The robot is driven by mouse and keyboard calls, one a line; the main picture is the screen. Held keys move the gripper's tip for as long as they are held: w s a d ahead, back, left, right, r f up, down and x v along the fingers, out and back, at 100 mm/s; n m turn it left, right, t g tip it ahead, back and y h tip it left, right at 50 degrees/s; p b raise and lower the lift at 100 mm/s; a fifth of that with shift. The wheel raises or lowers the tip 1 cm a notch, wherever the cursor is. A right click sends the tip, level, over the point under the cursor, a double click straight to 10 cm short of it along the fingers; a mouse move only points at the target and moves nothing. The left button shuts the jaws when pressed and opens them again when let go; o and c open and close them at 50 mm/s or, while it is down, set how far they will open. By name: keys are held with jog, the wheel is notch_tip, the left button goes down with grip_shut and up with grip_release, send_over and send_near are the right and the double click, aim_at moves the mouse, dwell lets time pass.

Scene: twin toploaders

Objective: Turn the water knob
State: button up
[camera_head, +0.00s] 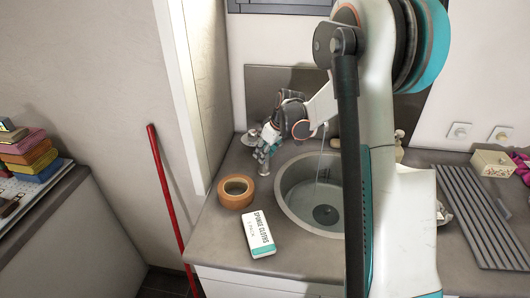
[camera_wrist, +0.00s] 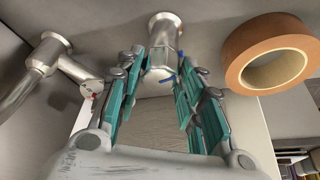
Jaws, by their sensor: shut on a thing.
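A metal knob (camera_wrist: 162,50) with small blue marks and a round base shows at the top middle of the wrist view. My gripper (camera_wrist: 166,66) has its teal-padded fingers on either side of the knob and is shut on it. In the head view my gripper (camera_head: 263,155) is low over the counter, left of the sink; the knob is hard to make out there. A metal tap part (camera_wrist: 52,50) with a curved pipe and a red-marked end is left of the fingers in the wrist view.
The round sink (camera_head: 292,205) has a thin pale streak like running water. A brown tape roll (camera_head: 236,201) and a sponge cloths box (camera_head: 258,234) lie on the counter near my gripper. A red pole (camera_head: 165,190) leans at left. A ribbed drainer (camera_head: 480,215) is at right.

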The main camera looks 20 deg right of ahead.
jog(key=o, duration=1)
jog(key=shift+o, duration=0.2)
jog(key=v, duration=1.2)
